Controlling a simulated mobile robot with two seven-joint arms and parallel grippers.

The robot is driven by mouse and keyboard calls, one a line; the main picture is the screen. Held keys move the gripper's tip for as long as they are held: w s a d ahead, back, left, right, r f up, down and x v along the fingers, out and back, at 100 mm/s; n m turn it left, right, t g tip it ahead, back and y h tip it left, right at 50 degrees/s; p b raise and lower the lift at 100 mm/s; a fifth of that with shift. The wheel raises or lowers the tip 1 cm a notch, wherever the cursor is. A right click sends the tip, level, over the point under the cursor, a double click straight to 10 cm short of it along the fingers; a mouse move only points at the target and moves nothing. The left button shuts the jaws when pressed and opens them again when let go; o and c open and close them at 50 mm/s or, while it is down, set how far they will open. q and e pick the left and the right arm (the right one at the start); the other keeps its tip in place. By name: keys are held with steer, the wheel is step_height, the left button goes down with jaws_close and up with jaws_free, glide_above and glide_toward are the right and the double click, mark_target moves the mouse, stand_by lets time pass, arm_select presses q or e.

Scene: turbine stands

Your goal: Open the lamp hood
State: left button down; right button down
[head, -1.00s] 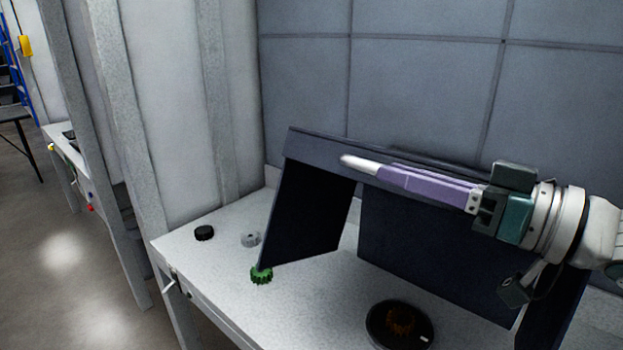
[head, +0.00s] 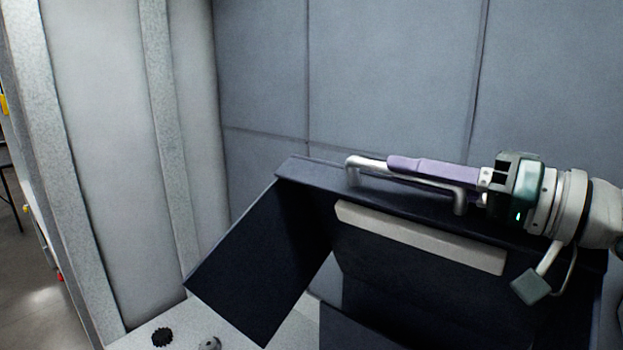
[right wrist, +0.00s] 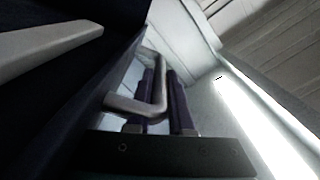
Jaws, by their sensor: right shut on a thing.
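The lamp hood (head: 262,262) is a dark navy box-like cover, tilted up so that its underside faces me. A white lamp strip (head: 415,235) shows inside it, and also at the upper left of the right wrist view (right wrist: 45,42). A silver bar handle (head: 352,172) runs along the hood's upper front edge. My right gripper (head: 392,163), with purple fingers, is shut on the handle. In the right wrist view the handle (right wrist: 133,106) passes between the fingers of my right gripper (right wrist: 161,82). My left gripper is not in view.
A black gear (head: 162,337) and a grey gear (head: 209,343) lie on the white table (head: 145,332) below the hood. Grey panelled walls (head: 350,80) stand behind and to the left. The space above the hood is clear.

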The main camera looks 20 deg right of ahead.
steer(key=shift+w+d+r, duration=0.25)
steer(key=shift+d+r, duration=0.1)
steer(key=c, duration=0.8)
jaws_free()
steer(key=shift+f, duration=0.1)
steer(key=shift+s, duration=0.1)
steer(key=p+v, duration=0.1)
steer(key=v, duration=0.8)
steer(key=shift+s+d, duration=0.25)
steer(key=shift+s, duration=0.05)
steer(key=shift+s, duration=0.1)
